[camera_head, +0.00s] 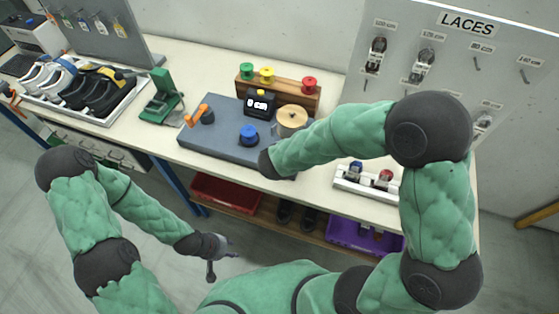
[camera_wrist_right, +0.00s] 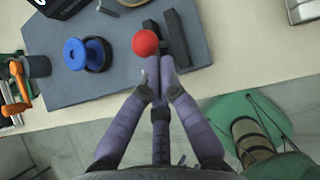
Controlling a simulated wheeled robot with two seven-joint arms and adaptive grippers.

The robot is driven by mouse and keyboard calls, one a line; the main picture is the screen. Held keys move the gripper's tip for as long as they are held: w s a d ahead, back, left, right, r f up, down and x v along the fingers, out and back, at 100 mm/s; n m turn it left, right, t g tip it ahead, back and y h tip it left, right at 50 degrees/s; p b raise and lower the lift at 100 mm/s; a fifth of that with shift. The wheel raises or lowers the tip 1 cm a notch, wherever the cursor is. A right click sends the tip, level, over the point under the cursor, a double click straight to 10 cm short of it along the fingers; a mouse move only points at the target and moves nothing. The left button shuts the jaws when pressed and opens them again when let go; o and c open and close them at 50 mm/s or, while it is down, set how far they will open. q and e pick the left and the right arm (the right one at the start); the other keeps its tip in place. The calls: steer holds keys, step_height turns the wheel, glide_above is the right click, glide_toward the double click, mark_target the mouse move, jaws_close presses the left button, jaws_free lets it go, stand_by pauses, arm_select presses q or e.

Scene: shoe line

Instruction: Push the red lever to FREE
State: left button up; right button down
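The red lever's round knob (camera_wrist_right: 145,42) shows in the right wrist view, beside black slotted bars (camera_wrist_right: 178,38) on the grey-blue board (camera_wrist_right: 205,50). Its stem and the FREE marking cannot be made out. In the head view my right arm hides the lever. My right gripper (camera_wrist_right: 160,62) has its purple fingertips together just below the knob in the picture; nothing shows between them, and I cannot tell whether they touch the knob. The board also shows in the head view (camera_head: 222,140). My left gripper (camera_head: 223,257) hangs in front of the table, fingers spread and empty.
On the board are a blue knob (camera_head: 249,134), an orange-handled crank (camera_head: 197,115), a small display (camera_head: 260,104) and a tan drum (camera_head: 291,118). Spools (camera_head: 267,74) stand behind. A white rack (camera_head: 350,184) is at right, a green stand (camera_head: 161,98) at left.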

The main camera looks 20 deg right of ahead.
steer(key=shift+w+d+r+g+y+p, duration=0.5)
steer(key=shift+w+g+p, duration=0.3)
steer(key=shift+p, duration=1.55)
steer(key=shift+w+d+r+g+y+p, duration=0.25)
steer(key=shift+w+d+g+y+p, duration=0.45)
steer(key=shift+p, duration=1.65)
steer(key=shift+w+d+f+p, duration=0.15)
steer(key=shift+w+d+p, duration=0.2)
steer(key=shift+w+p, duration=0.3)
steer(key=shift+w+d+f+p, duration=0.15)
steer(key=shift+w+d+p, duration=0.15)
steer(key=shift+w+p, duration=0.35)
steer(key=shift+r, duration=0.1)
